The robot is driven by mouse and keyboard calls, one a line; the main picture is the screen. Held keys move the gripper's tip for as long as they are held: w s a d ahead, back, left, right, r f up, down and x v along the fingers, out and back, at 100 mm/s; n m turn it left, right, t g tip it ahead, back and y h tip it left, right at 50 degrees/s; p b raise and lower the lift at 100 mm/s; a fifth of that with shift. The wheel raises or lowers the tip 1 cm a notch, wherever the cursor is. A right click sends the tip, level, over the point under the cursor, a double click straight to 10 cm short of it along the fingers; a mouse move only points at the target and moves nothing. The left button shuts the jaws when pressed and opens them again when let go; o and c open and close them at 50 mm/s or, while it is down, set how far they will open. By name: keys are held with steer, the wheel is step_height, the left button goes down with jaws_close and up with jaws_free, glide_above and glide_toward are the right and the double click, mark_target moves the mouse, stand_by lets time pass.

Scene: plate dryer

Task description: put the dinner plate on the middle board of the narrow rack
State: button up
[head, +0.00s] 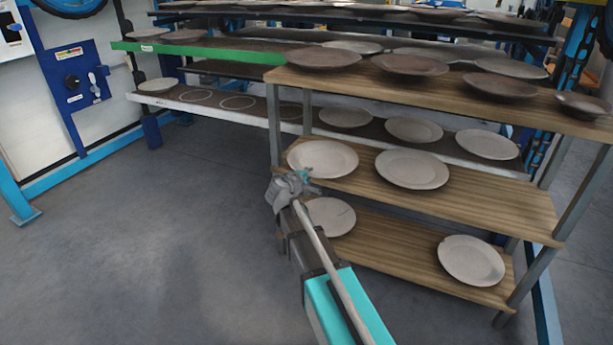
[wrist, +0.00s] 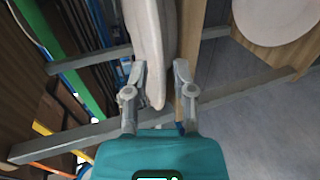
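The narrow rack (head: 375,200) is wooden with grey metal posts and has three boards. A pale round dinner plate (head: 322,156) is at the left end of its middle board (head: 480,202). My gripper (head: 306,180) is at this plate's front-left rim. In the wrist view, the plate (wrist: 150,40) appears edge-on between the two fingers of my gripper (wrist: 160,80). The fingers stand apart, with a narrow gap beside the right finger. The plate's contact with the board is hard to make out. Another pale plate (head: 411,169) lies to its right on the same board.
The top board holds several brown plates (head: 410,65). The bottom board (head: 395,245) holds two pale plates, one at the left (head: 331,216) and one at the right (head: 471,260). A longer rack with a green-edged board (head: 200,50) stands behind. The floor (head: 150,240) at left is clear.

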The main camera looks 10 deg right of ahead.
steer(key=shift+o, duration=0.2)
steer(key=p+v, duration=0.3)
steer(key=v, duration=0.9)
steer(key=shift+p, duration=0.3)
steer(key=shift+f, duration=0.1)
stand_by(0.4)
steer(key=s+d+f+m+g+y, duration=0.2)
steer(key=s+d+f+m+g, duration=0.5)
steer(key=s+f, duration=0.2)
steer(key=s+f+m+g+y, duration=0.3)
steer(key=s+y, duration=0.3)
steer(key=s, duration=0.5)
steer(key=shift+a+f+m+g, duration=0.4)
steer(key=shift+a+f+g, duration=0.05)
steer(key=shift+g, duration=0.35)
steer(key=shift+c, duration=0.2)
